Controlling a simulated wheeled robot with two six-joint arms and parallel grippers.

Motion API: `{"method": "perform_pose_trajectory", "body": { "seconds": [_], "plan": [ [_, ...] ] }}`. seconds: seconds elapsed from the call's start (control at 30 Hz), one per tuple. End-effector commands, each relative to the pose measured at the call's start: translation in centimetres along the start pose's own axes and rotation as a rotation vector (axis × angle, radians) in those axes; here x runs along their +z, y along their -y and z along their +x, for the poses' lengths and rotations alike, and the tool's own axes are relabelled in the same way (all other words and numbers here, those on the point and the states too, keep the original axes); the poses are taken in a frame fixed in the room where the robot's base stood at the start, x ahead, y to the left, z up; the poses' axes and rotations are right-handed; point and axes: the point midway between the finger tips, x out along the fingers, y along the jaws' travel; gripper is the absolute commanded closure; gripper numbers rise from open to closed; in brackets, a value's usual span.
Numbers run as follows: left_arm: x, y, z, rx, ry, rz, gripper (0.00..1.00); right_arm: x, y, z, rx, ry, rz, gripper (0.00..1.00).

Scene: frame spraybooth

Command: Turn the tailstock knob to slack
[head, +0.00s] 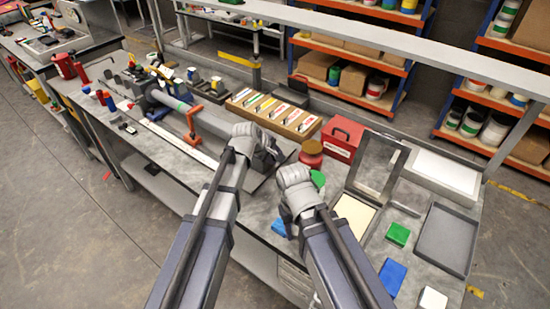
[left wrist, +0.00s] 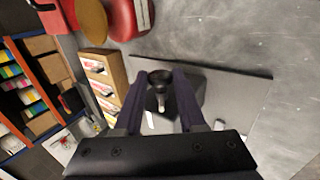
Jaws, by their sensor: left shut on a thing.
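My left gripper (head: 268,152) is over the bench at the near end of a long jig that carries a grey tube (head: 172,100). In the left wrist view its two fingers (left wrist: 164,84) are closed on either side of a dark round knob (left wrist: 160,77), which I take as the tailstock knob. A dark block (left wrist: 200,88) lies beyond the knob. In the head view the gripper and wrist hide the knob and most of the tailstock. My right gripper (head: 298,188) is right of the left one, above the bench; its fingers are too unclear to read.
A red jar (head: 312,153), a red box (head: 342,138) and a wooden rack of labelled packets (head: 272,112) stand close behind the grippers. An open dark case (head: 380,165), a grey tray (head: 443,238) and green and blue blocks (head: 398,234) are at right.

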Motion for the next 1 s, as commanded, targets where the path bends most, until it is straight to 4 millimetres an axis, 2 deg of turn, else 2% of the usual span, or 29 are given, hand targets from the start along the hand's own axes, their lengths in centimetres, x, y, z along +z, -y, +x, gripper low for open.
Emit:
{"method": "perform_pose_trajectory", "body": {
  "seconds": [0.47,0.5,0.73,1.0],
  "plan": [
    [0.13,0.16,-0.05,0.011,0.003,0.000,1.00,-0.01,0.02,0.19,0.000,0.000,0.000,0.50],
    [0.13,0.16,-0.05,0.011,0.003,0.000,0.58,-0.01,0.02,0.18,0.000,0.000,0.000,0.50],
    [0.08,0.10,-0.05,0.012,0.002,0.000,0.32,-0.01,0.02,0.17,0.000,0.000,0.000,0.50],
    [0.04,0.04,-0.10,0.014,0.001,0.000,0.32,-0.01,0.01,0.11,0.000,0.000,0.000,0.50]
  ]
}}
